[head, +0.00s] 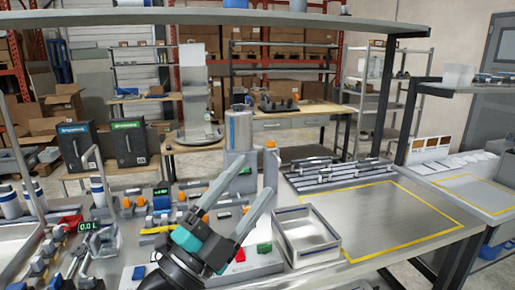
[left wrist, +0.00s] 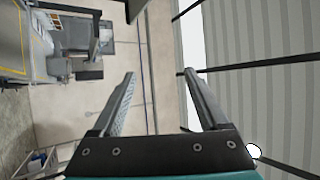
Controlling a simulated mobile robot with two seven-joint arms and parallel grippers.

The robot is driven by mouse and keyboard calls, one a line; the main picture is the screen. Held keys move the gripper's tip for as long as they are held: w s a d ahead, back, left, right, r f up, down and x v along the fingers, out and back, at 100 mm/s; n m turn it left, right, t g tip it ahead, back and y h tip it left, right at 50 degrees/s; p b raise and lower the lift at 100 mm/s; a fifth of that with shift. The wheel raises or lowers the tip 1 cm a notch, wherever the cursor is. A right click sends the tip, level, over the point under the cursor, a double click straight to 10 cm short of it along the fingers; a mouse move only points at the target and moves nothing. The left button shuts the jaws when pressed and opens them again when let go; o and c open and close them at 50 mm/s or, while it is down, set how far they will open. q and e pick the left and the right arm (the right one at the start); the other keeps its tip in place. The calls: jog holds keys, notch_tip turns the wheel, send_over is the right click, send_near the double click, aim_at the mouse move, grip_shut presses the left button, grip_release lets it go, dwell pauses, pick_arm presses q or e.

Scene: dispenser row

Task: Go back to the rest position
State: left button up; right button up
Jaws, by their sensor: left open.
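My left gripper (head: 257,172) is raised over the middle of the workbench (head: 385,222) in the head view, its two grey fingers spread apart and pointing up and away. It is open, with nothing between the fingers. The left wrist view also shows the open fingers (left wrist: 159,74), with floor and a ribbed wall beyond them. My left arm hides part of the bench's front. My right gripper is in neither view.
A metal tray (head: 334,246) stands just right of my left gripper. A grey dispenser (head: 239,130) with a clear cylinder stands behind it. Small coloured parts and valves crowd the bench to the left. The yellow-outlined area (head: 400,215) at right is clear. A shelf (head: 200,16) spans overhead.

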pick_arm(q)
jog(key=a+f+n+g+y, duration=0.2)
jog(key=a+f+n+y, duration=0.5)
jog(key=f, duration=0.3)
jog(key=a+f+n+g+y, duration=0.1)
jog(key=a+f+n+y, duration=0.4)
jog(key=f+n+y, duration=0.4)
jog(key=s+a+f+n+g, duration=0.1)
jog(key=s+f+n+g, duration=0.1)
jog(key=s+f+g, duration=0.6)
jog(key=s+a+f+n+g, duration=0.2)
jog(key=s+f+n+g, duration=0.15)
jog(key=s+f, duration=0.9)
jog(key=s+f+m+g+b, duration=0.1)
jog(key=s+f, duration=0.1)
jog(key=f, duration=0.9)
jog(key=s+f+g+b, duration=0.1)
jog(key=s+f, duration=0.1)
jog(key=f, duration=0.9)
jog(key=s+a+f, duration=0.2)
jog(key=s+f, duration=1.1)
jog(key=s, duration=0.1)
jog(key=shift+s+a+f+g+h+b, duration=0.15)
jog(key=shift+s+f+g+h+b, duration=0.15)
jog(key=shift+g+b, duration=0.15)
